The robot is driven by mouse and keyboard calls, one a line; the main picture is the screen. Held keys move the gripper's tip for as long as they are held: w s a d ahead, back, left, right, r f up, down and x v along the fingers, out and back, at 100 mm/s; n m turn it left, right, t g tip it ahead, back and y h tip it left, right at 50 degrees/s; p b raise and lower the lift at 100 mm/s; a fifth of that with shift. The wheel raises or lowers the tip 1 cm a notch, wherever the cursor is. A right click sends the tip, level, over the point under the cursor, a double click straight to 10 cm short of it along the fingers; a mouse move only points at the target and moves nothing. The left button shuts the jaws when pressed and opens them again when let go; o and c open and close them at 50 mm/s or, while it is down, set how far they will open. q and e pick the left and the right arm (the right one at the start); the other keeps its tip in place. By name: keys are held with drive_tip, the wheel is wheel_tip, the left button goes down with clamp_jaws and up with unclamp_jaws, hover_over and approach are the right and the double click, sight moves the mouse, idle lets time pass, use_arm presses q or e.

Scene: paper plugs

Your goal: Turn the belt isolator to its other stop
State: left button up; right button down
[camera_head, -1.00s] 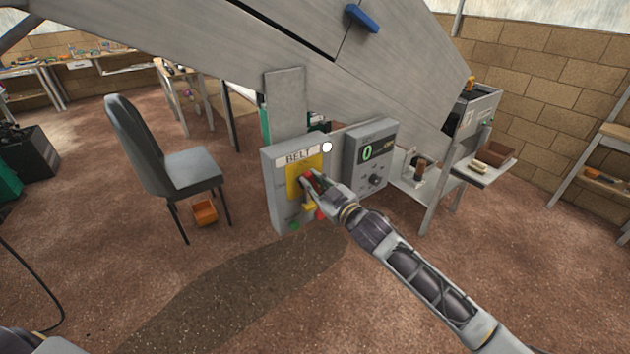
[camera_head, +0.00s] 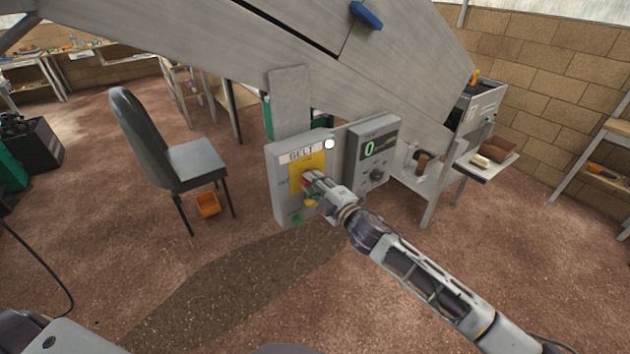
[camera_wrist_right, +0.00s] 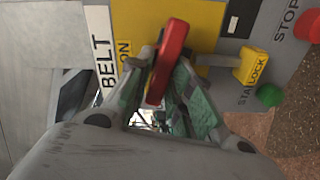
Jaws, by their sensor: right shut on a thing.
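The belt isolator is a red handle (camera_wrist_right: 168,62) on a yellow plate (camera_wrist_right: 190,22), on a grey box labelled BELT (camera_head: 281,200). In the right wrist view the handle lies between the fingers of my right gripper (camera_wrist_right: 168,92), which is shut on it. In the head view the right gripper (camera_head: 312,186) reaches the yellow plate (camera_head: 300,170) from the lower right and covers most of the handle. The handle sits slightly tilted in the wrist view, near the ON mark. My left gripper is not in view.
A yellow lock tab (camera_wrist_right: 252,66), a green start button (camera_wrist_right: 269,95) and a red stop button (camera_wrist_right: 308,26) sit beside the plate. A display box (camera_head: 372,150) reading 0 stands to the right. A chair (camera_head: 165,150) stands left; open floor lies in front.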

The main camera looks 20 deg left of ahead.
drive_tip(key=shift+f+n, duration=0.15)
drive_tip(key=shift+n, duration=1.25)
drive_tip(key=c, duration=1.4)
unclamp_jaws()
drive_tip(key=shift+s, duration=0.1)
drive_tip(key=shift+v, duration=5.95)
drive_tip(key=shift+m, duration=0.4)
